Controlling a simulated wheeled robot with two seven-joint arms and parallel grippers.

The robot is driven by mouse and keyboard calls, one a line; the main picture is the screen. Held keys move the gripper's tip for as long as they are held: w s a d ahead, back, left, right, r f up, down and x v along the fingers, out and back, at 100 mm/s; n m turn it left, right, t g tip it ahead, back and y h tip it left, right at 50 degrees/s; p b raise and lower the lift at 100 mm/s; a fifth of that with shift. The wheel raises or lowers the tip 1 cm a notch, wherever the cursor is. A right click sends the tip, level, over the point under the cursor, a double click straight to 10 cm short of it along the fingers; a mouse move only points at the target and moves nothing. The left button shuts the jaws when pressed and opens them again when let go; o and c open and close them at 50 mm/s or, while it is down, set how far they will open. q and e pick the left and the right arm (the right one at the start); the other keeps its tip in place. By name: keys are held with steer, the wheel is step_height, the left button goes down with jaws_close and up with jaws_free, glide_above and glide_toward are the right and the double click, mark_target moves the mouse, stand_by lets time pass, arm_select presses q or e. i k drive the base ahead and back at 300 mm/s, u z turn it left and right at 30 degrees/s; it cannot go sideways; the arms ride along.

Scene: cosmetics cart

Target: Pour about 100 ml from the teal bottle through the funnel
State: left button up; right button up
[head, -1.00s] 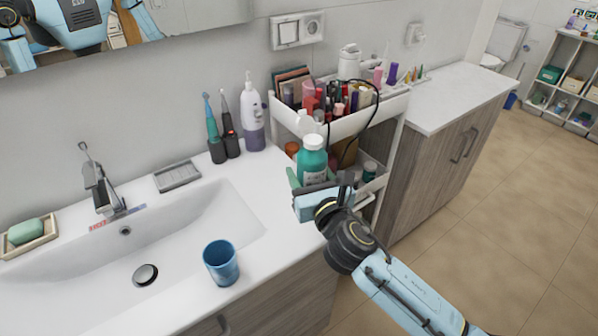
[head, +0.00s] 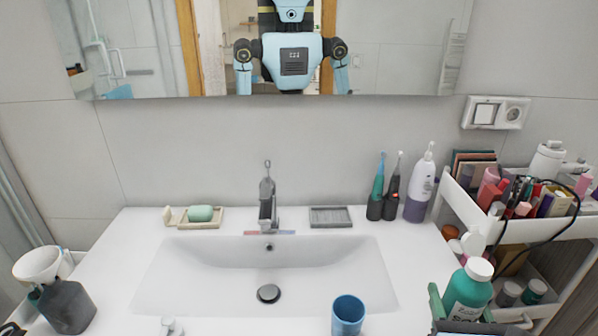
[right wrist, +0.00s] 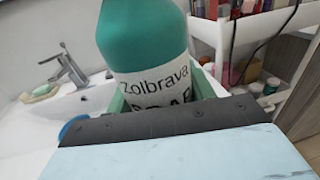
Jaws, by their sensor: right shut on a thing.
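The teal bottle (head: 468,288) has a white cap and a white label and is at the lower right of the head view. My right gripper (head: 462,316) is shut on it, and it looks roughly upright. In the right wrist view the bottle (right wrist: 145,40) fills the upper middle, between green finger pads, its label partly hidden by the gripper.
A blue cup (head: 347,316) stands on the counter at the front, left of the teal bottle. The sink basin (head: 205,272) lies in the middle. Toothbrushes (head: 376,190) and a pump bottle (head: 420,186) stand behind it. The loaded cosmetics cart (head: 448,192) is close at the right.

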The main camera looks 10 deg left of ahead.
mark_target(40, 265)
steer(key=k, duration=0.3)
steer(key=u, duration=2.1)
steer(key=i, duration=0.5)
steer(key=z, duration=0.05)
